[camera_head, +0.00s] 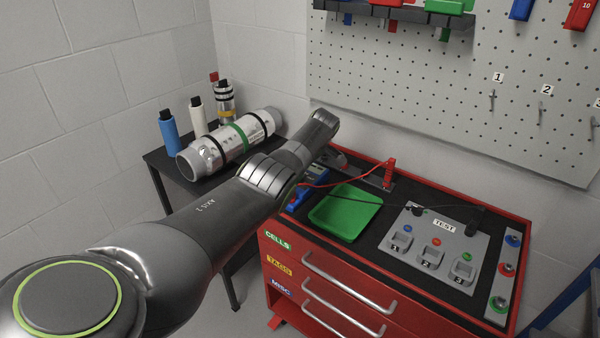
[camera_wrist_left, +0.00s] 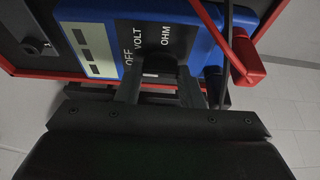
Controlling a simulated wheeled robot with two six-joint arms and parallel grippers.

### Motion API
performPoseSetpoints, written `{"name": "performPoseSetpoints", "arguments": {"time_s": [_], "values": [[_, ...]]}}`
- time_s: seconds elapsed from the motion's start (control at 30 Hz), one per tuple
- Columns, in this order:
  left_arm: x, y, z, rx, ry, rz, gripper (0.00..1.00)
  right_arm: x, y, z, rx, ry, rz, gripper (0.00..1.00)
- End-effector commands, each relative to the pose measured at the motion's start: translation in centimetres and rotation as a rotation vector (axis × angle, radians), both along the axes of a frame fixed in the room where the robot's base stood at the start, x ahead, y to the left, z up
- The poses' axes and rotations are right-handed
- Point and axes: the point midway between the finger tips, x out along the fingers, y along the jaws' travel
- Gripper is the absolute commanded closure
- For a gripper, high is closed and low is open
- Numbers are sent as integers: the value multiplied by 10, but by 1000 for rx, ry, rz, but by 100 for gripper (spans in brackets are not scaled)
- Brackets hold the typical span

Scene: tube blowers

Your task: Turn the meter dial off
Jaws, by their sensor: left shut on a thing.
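The blue meter (camera_head: 317,174) lies on the red cabinet's top, partly hidden by my left arm in the head view. In the left wrist view the meter (camera_wrist_left: 203,50) fills the top, with a pale display (camera_wrist_left: 88,45) and OFF, VOLT and OHM labels on its dark face. Its dark dial (camera_wrist_left: 160,68) sits below these labels. My left gripper (camera_wrist_left: 160,80) is shut on the dial, with a finger on each side. The dial's exact setting cannot be told. My right gripper is not in view.
A green tray (camera_head: 345,213) and a grey test panel (camera_head: 435,248) lie to the right. A pegboard (camera_head: 450,90) stands behind.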

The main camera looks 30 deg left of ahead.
Motion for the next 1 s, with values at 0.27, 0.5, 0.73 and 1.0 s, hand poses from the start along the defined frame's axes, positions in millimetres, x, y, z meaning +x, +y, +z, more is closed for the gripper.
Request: {"name": "performPoseSetpoints", "arguments": {"time_s": [0.27, 0.5, 0.73, 1.0], "values": [[0, 0, 0, 0, 0, -1, 64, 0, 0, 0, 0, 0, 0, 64], [0, 0, 0, 0, 0, -1, 44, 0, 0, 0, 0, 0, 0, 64], [0, 0, 1, 0, -1, -1, 44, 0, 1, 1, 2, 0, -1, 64], [0, -10, 26, 0, -3, -3, 44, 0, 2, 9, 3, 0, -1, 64]]}}
